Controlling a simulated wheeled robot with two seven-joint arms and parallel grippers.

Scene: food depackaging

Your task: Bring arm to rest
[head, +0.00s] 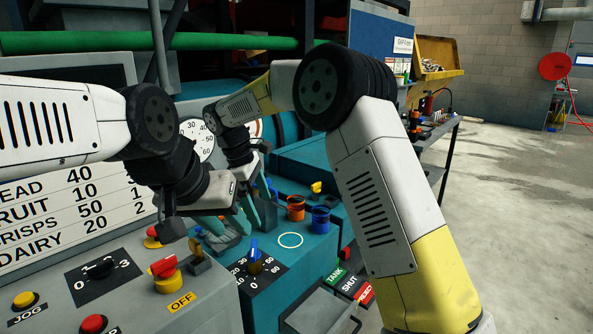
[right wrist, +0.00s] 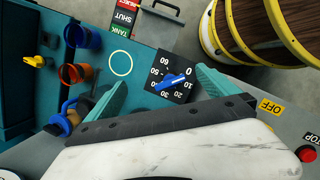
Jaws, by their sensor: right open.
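My right gripper (head: 254,214) hangs over the teal panel behind my left wrist in the head view. In the right wrist view its two teal fingers (right wrist: 158,82) stand wide apart with nothing held between them. A blue dial knob (right wrist: 172,82) on a black numbered plate shows in the gap, and it also shows in the head view (head: 255,256). My left gripper (head: 190,222) is lower in the head view, above the grey control panel.
The grey panel (head: 130,262) carries red and yellow buttons and a black selector. An orange cup (head: 296,208) and a blue cup (head: 320,219) stand on the teal panel (head: 305,250) beside a pale ring. TANK, SHUT and REJECT labels line its edge. Open floor (head: 520,200) lies at right.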

